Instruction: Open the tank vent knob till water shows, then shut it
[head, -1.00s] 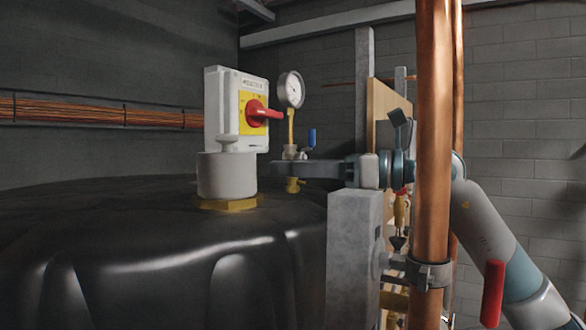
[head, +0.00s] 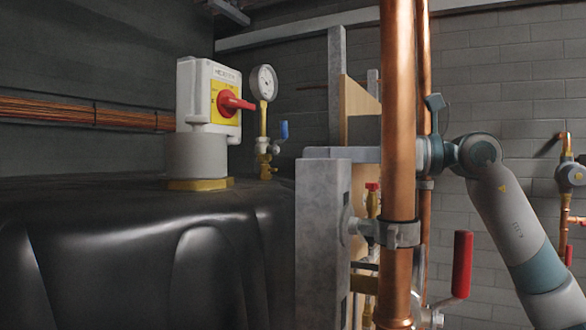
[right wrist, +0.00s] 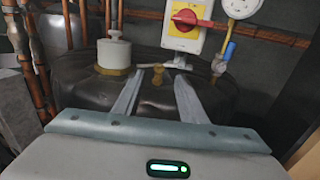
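A small brass fitting (right wrist: 157,76) on top of the black tank (right wrist: 85,85) may be the vent knob; I cannot tell its setting, and no water is visible. In the head view brass fittings (head: 264,172) show at the tank's (head: 110,250) far right edge, below the gauge. My right gripper (head: 308,153) is to the right of them, apart, behind the grey post and copper pipe. In the right wrist view its two fingers (right wrist: 159,74) are spread and empty, with the brass fitting beyond, between the tips in the picture. My left gripper is not in view.
A white isolator box (head: 208,100) with a red switch, a round gauge (head: 264,82) and a blue-handled valve (head: 284,131) stand behind the tank top. A grey post (head: 322,230) and a vertical copper pipe (head: 397,120) stand close to my right arm.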

